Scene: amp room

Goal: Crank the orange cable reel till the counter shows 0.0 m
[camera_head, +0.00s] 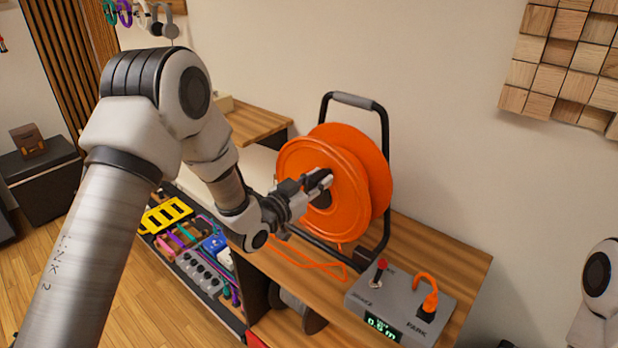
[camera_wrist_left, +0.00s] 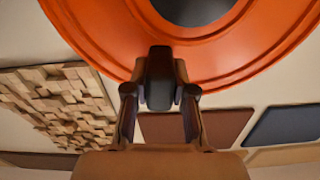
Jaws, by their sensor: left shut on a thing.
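The orange cable reel (camera_head: 352,160) stands in its black frame on the wooden bench; its disc also fills the top of the left wrist view (camera_wrist_left: 95,30). My left gripper (camera_head: 318,182) is at the face of the reel, near its dark hub, shut on the dark crank handle (camera_wrist_left: 160,75). The fingers hide most of the handle in the head view. The grey counter box (camera_head: 400,303) sits in front of the reel. Its green display (camera_head: 381,327) seems to read about 0.6 m, with the last digit blurred. My right gripper is out of view.
Orange cable (camera_head: 300,262) lies on the bench (camera_head: 455,255) below the reel. The box carries a red-tipped lever (camera_head: 380,270) and an orange plug (camera_head: 428,290) at its PARK end. A drawer (camera_head: 195,245) of cables and adapters is at the left.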

